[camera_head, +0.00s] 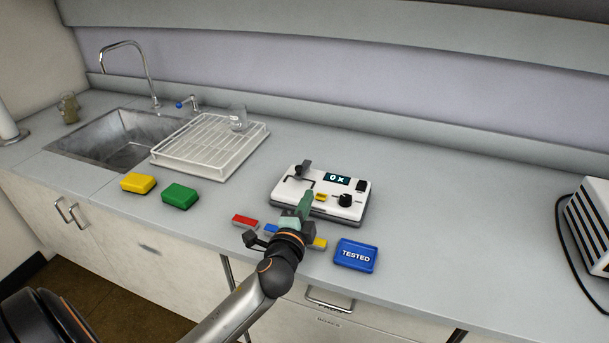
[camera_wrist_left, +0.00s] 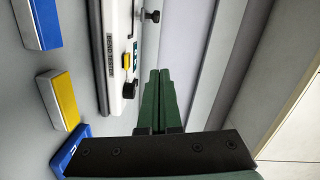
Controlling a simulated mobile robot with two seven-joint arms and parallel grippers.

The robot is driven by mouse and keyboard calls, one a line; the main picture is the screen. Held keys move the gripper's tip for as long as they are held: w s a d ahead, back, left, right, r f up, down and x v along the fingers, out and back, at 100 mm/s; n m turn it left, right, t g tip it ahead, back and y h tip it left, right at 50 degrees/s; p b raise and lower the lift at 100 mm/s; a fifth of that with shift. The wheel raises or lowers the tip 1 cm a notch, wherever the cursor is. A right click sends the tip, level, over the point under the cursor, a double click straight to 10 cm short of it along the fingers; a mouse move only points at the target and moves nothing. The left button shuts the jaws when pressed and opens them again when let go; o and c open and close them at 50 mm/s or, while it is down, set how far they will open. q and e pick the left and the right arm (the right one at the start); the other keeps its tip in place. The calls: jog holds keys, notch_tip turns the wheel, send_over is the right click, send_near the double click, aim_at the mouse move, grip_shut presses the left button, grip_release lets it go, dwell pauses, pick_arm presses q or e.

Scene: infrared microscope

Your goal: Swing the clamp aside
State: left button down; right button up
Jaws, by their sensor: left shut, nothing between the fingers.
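The white tester (camera_head: 322,207) stands on the counter, with a display reading "0 x", a black knob (camera_head: 345,200) and a small yellow part (camera_head: 321,196). A dark bracket-like part (camera_head: 302,168), possibly the clamp, sits at its back left; I cannot tell for certain. My left gripper (camera_head: 306,200) has green fingers, shut and empty, in front of or over the tester's front edge. In the left wrist view the shut fingers (camera_wrist_left: 155,90) point past the tester's side, lettered "BEND TESTER" (camera_wrist_left: 109,55); contact is not clear. My right gripper is out of view.
Red (camera_head: 244,221), blue (camera_wrist_left: 42,22) and yellow (camera_wrist_left: 62,98) blocks lie before the tester. A blue "TESTED" tray (camera_head: 355,255) is at front right.

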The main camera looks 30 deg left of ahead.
pick_arm(q)
jog(key=x, duration=1)
jog(key=shift+b, duration=0.4)
jog(key=a, duration=0.2)
jog(key=shift+s+a+f, duration=0.25)
jog(key=shift+a+f, duration=0.15)
jog(key=shift+a, duration=0.5)
jog(key=shift+s, duration=0.1)
jog(key=shift+s+a+m+h+p, duration=0.1)
jog(key=shift+a+m+h+p, duration=0.2)
jog(key=shift+h, duration=0.1)
